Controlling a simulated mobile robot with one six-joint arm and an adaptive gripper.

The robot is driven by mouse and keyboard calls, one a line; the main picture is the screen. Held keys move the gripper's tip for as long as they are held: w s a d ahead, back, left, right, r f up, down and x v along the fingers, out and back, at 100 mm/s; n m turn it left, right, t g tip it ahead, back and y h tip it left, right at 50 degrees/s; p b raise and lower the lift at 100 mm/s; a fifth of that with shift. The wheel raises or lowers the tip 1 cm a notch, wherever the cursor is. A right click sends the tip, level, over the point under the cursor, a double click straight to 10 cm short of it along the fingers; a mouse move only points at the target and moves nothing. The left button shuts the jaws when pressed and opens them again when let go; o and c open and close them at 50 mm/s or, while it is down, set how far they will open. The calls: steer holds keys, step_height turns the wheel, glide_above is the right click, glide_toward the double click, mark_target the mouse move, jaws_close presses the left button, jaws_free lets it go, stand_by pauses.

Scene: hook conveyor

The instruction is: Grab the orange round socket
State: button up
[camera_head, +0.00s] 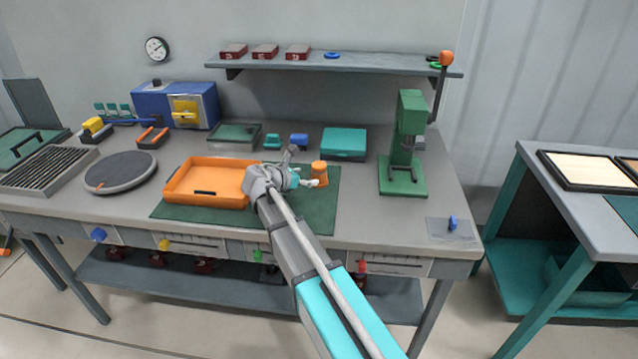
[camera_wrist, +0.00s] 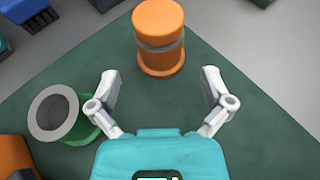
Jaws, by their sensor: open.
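The orange round socket (camera_head: 319,172) stands upright on the green mat (camera_head: 310,215), right of the orange tray. In the wrist view the orange round socket (camera_wrist: 158,38) is a cylinder with a grey band around its middle, at the top centre. My gripper (camera_head: 308,182) is low over the mat, close to the socket. In the wrist view my gripper (camera_wrist: 160,80) has its two fingers spread wide, with bare mat between them. The socket lies just beyond the fingertips, roughly centred between them, and nothing is held.
The orange tray (camera_head: 207,183) is left of my gripper. A green press (camera_head: 404,145) stands at the right, and a teal box (camera_head: 344,142) is behind. Bare bench lies right of the mat.

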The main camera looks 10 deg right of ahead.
mark_target(322, 174)
steer(key=shift+x, duration=0.9)
steer(key=shift+b+x, duration=1.05)
steer(key=shift+x, duration=1.6)
steer(key=shift+r, duration=0.15)
steer(key=c, duration=1.3)
steer(key=shift+r, duration=0.1)
